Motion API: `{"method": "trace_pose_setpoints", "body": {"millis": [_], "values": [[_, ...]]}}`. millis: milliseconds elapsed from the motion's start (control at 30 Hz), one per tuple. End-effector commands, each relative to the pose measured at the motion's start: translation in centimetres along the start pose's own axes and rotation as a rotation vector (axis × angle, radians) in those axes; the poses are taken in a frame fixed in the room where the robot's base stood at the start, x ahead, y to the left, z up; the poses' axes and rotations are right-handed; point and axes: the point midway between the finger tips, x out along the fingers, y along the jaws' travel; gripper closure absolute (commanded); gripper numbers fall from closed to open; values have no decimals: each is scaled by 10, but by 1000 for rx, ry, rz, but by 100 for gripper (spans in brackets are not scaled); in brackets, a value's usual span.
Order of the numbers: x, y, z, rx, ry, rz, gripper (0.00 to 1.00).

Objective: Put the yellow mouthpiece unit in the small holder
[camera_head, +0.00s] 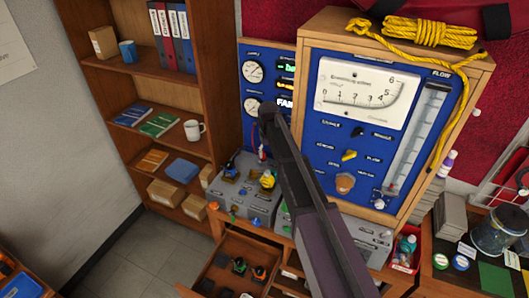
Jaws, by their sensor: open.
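A small yellow unit (267,180), which looks like the mouthpiece unit, sits upright on the grey bench box (246,206) below the blue panel. It has a dark part at its top. My dark arm rises from the lower right across the middle of the view, and my gripper (269,114) is at its far upper end, in front of the gauge panel. The gripper is open and apart from the yellow unit; its fingers are small and hard to make out. I cannot tell which fitting is the small holder. My arm hides part of the bench.
An open drawer (222,267) below the bench holds several dark units with coloured parts. A wooden-framed blue test panel (325,150) stands behind my arm. A shelf (150,92) is at the left. A red bin (404,254) and a clear jar (497,234) stand right.

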Motion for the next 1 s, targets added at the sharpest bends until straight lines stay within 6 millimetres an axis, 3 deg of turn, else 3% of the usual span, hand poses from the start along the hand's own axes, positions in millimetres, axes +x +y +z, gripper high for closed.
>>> {"method": "trace_pose_setpoints", "body": {"millis": [200, 1000], "values": [[-11, 0, 0, 0, 0, 0, 28], [-11, 0, 1, 1, 0, 0, 28]]}}
